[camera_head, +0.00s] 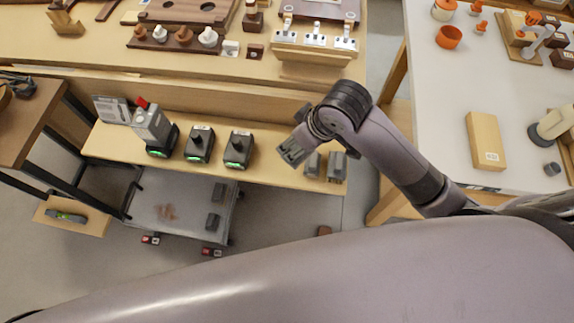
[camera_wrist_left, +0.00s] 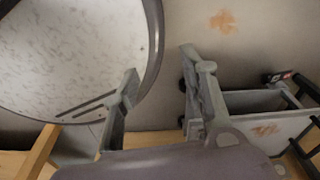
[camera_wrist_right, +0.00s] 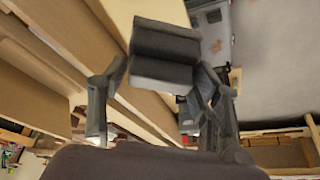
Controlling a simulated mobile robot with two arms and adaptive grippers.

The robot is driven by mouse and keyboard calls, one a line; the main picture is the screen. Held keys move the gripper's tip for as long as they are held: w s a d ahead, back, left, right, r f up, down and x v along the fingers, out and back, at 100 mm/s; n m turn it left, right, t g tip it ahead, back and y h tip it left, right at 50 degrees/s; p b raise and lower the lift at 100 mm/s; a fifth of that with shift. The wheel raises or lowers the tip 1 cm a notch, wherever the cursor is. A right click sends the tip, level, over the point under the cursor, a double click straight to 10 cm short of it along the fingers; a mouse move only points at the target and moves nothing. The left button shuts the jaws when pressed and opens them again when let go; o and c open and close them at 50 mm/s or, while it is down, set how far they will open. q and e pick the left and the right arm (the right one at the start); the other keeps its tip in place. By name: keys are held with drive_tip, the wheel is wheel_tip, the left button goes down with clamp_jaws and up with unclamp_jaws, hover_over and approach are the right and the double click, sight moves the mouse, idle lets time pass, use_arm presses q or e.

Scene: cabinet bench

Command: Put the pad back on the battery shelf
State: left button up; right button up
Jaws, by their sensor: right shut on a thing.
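The battery shelf (camera_head: 268,168) is a light wooden board below the bench in the head view, with black chargers on it. My right gripper (camera_head: 291,153) is over its right part in the head view. In the right wrist view my right gripper (camera_wrist_right: 163,72) is shut on a dark grey ridged block, seemingly the pad (camera_wrist_right: 165,45). In the head view I cannot make out the pad clearly at the fingers. My left gripper (camera_wrist_left: 158,85) is open and empty in the left wrist view; it is not in the head view.
Two small grey blocks (camera_head: 337,167) stand at the shelf's right end, close to my right gripper. Chargers with green lights (camera_head: 238,149) stand to the left, one holding a drill-like tool (camera_head: 151,122). A grey cart (camera_head: 175,203) is below. A white table (camera_head: 435,110) is at right.

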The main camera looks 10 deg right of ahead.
drive_tip(key=w+a+n+g+y+b, duration=0.2)
drive_tip(key=w+n+b, duration=0.5)
use_arm(q)
wheel_tip(320, 180, down, 11)
drive_tip(key=b, duration=0.2)
drive_tip(key=shift+s+a+r, duration=0.15)
drive_tip(key=shift+s+r, duration=0.05)
drive_tip(key=shift+s, duration=0.15)
use_arm(e)
drive_tip(key=shift+w+d+f, duration=0.1)
drive_tip(key=shift+f, duration=4.8)
drive_tip(key=shift+w+d+f, duration=0.1)
drive_tip(key=shift+f, duration=4.8)
drive_tip(key=shift+f, duration=0.1)
drive_tip(key=o, duration=1.1)
use_arm(q)
drive_tip(key=shift+a, duration=0.1)
drive_tip(key=shift+r+p, duration=0.55)
use_arm(e)
drive_tip(key=v, duration=1.2)
drive_tip(key=shift+w+a, duration=0.1)
drive_tip(key=shift+a, duration=0.05)
